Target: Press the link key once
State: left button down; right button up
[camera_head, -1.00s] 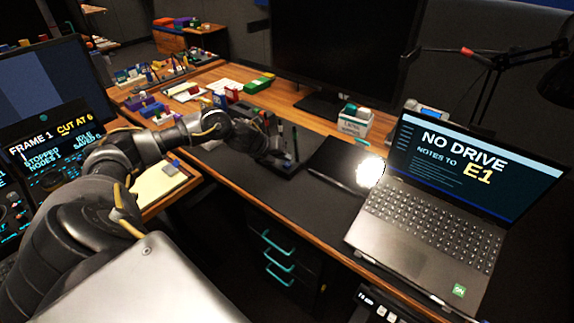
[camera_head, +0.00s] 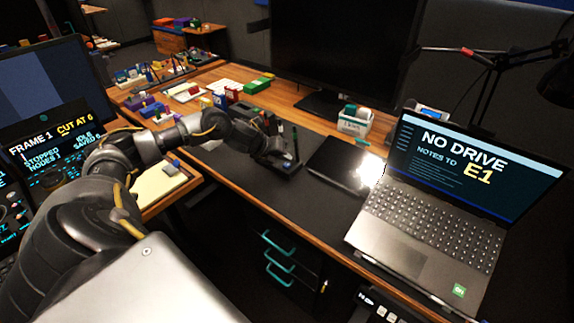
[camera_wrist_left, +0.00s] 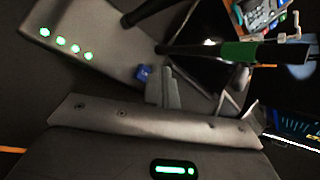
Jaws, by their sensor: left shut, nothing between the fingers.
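My left gripper (camera_head: 276,152) reaches over the dark desk mat and is shut and empty. In the left wrist view its closed fingers (camera_wrist_left: 168,72) point at a grey panel (camera_wrist_left: 100,28) with a row of several green-lit dots. A small blue piece (camera_wrist_left: 143,74) sits right beside the fingertips; I cannot tell whether they touch it. In the head view the panel is mostly hidden by the gripper. I cannot read any key label, so I cannot tell which one is the link key. My right gripper is not in view.
A dark stick (camera_head: 296,142) stands upright close beside the gripper. A black tablet (camera_head: 345,162) lies to its right, then an open laptop (camera_head: 440,210). Boxes and blocks crowd the desk behind. The mat in front of the gripper is clear.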

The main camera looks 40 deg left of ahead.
pick_arm(q)
jog(key=shift+f, duration=0.1)
dwell(0.3)
jog(key=shift+f+b, duration=0.35)
jog(key=shift+f+b, duration=0.35)
jog(key=shift+f, duration=0.05)
dwell(0.6)
jog(key=shift+r, duration=0.1)
dwell(0.3)
jog(key=shift+r+p, duration=0.7)
jog(key=shift+r, duration=0.05)
notch_tip(320, 180, up, 5)
jog(key=p, duration=0.4)
